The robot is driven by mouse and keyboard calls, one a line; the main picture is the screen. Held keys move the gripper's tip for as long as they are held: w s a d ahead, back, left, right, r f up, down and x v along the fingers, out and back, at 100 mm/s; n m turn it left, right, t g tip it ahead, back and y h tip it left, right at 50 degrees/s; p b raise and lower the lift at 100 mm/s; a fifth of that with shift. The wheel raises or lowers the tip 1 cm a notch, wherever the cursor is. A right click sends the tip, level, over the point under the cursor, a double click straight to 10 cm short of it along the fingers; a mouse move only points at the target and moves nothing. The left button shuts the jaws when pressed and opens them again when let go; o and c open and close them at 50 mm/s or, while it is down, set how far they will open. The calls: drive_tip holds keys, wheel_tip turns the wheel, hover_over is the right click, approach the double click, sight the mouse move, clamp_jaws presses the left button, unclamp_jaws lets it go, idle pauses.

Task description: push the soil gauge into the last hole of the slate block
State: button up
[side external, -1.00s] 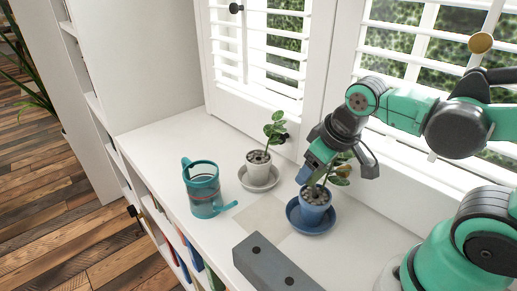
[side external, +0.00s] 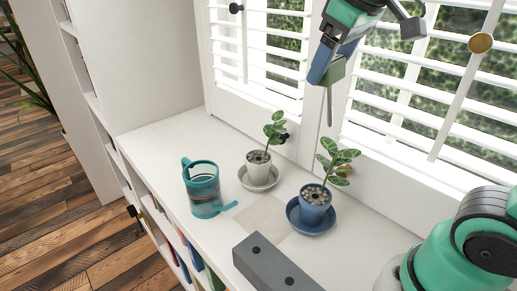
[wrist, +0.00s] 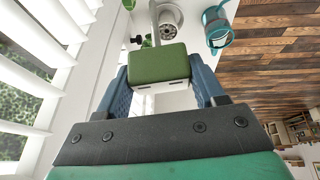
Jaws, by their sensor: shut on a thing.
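The soil gauge (side external: 334,72) has a green head and a thin grey probe that points down. My gripper (side external: 328,62) is shut on its head and holds it high in front of the window shutters, above and behind the blue pot. In the wrist view the green gauge head (wrist: 158,64) sits between the blue fingers of my gripper (wrist: 160,84). The slate block (side external: 272,266) is a dark grey bar at the front of the white top, cut off by the lower picture edge. Two dark holes show on it, and both look empty. Its far end is out of view.
A blue pot (side external: 314,210) with a plant stands on a blue saucer. A white pot (side external: 258,166) with a plant stands on a pale saucer. A teal watering can (side external: 203,188) is at the left. White shutters (side external: 400,140) line the back.

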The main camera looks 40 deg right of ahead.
drive_tip(key=shift+r, duration=3.45)
drive_tip(key=s+a+f+n+y, duration=0.1)
drive_tip(key=a+f+n+y, duration=0.3)
drive_tip(key=a+f, duration=1)
wheel_tip(320, 180, down, 4)
drive_tip(key=shift+r+n+t, duration=0.25)
drive_tip(key=shift+n+t, duration=0.15)
drive_tip(key=shift+n, duration=0.4)
drive_tip(key=shift+f, duration=1.8)
wheel_tip(320, 180, down, 6)
drive_tip(key=shift+f, duration=0.15)
